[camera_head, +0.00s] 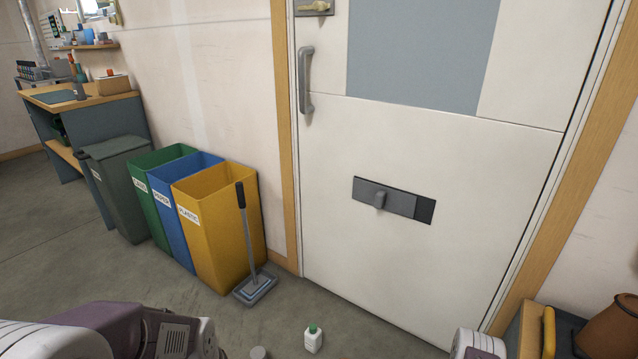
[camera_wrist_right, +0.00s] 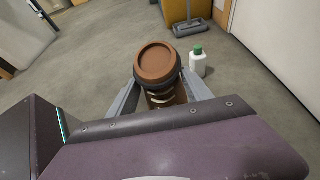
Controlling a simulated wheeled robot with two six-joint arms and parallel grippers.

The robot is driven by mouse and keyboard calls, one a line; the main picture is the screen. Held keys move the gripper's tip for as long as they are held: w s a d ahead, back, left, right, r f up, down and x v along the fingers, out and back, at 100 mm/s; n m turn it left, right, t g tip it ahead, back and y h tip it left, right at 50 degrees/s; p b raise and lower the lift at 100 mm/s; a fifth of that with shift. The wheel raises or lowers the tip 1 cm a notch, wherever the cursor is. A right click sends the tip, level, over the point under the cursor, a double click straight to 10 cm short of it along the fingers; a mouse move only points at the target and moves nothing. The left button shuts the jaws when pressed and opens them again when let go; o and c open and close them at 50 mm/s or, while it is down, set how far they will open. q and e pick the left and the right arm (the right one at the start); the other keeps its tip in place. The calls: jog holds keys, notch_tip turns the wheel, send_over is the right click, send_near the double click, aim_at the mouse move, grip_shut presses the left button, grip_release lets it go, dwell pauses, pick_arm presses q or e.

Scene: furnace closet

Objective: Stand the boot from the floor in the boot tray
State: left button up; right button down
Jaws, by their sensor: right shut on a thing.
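The boot (camera_wrist_right: 165,61) is in the right wrist view, brown with a dark band below its round top and what look like laces beneath. My right gripper (camera_wrist_right: 162,98) has a grey finger on each side of it and is shut on it. The boot's lower part is hidden behind the gripper body, so I cannot tell whether it touches the floor. In the head view part of my left arm shows at the bottom left, but its fingers are out of view. I cannot make out a boot tray in either view.
A white bottle with a green cap (camera_head: 313,339) stands on the floor. A white door (camera_head: 430,270) is ahead. A brown rounded object (camera_head: 612,328) sits at the right edge.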

jog(key=w+d+r+m+t, duration=0.1)
jog(key=w+d+r, duration=0.2)
jog(key=d+r, duration=0.35)
jog(key=w+d+r, duration=0.3)
jog(key=d+r, duration=0.1)
jog(key=r, duration=0.6)
jog(key=s+r, duration=0.4)
jog(key=r, duration=0.4)
jog(key=s+a+r+n+g, duration=0.1)
jog(key=s+a+r, duration=0.1)
jog(key=s+a, duration=0.45)
notch_tip(320, 180, up, 32)
jog(key=s+d+p, duration=0.1)
jog(key=p, duration=3.6)
jog(key=shift+s+d+r+p, duration=0.2)
jog(key=shift+d+r+p, duration=0.05)
jog(key=shift+d+p, duration=0.15)
